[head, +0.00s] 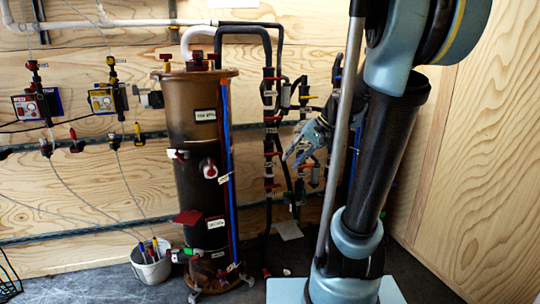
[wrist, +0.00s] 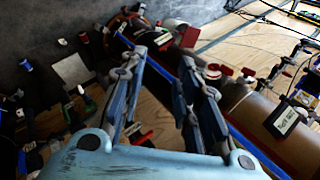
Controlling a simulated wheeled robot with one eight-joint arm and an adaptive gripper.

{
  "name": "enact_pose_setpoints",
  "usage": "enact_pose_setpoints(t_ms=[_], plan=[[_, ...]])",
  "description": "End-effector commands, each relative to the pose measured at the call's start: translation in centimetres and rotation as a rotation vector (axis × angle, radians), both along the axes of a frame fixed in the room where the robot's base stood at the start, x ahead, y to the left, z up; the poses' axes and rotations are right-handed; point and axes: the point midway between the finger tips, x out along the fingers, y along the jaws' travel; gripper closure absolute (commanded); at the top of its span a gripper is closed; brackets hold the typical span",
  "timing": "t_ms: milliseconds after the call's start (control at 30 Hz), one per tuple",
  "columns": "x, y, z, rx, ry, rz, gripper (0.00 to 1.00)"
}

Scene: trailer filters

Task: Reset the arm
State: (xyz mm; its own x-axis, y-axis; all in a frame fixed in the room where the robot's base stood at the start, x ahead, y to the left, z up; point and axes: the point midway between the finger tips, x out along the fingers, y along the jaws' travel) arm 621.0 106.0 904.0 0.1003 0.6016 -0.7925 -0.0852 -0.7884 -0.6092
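My gripper (head: 312,140) shows in the head view in front of the dark pipes, right of the brown filter column. In the wrist view my gripper (wrist: 165,75) has its two fingers apart with nothing between them. The blue arm link and the long dark arm tube fill the right of the head view and hide part of the wall behind. I cannot tell from the head view whether the fingers touch the pipes.
A tall brown filter column (head: 195,135) stands left of my gripper. Dark vertical pipes with red valves (head: 269,150) stand beside it. A white bucket (head: 151,266) holds tools on the floor. Two pump units (head: 37,105) (head: 105,98) hang on the plywood wall.

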Motion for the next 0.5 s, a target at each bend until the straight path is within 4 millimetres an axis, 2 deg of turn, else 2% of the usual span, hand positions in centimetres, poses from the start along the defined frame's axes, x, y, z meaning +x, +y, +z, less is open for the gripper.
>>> enact_pose_setpoints(t_ms=[33, 100, 500], plan=[[-1.5, -0.2, -0.7, -0.034, -0.003, 0.004, 0.70], [-3.2, -0.7, -1.6, -0.084, -0.008, 0.006, 0.70], [-12.1, -4.8, -7.5, -0.367, -0.055, 0.030, 0.70]])
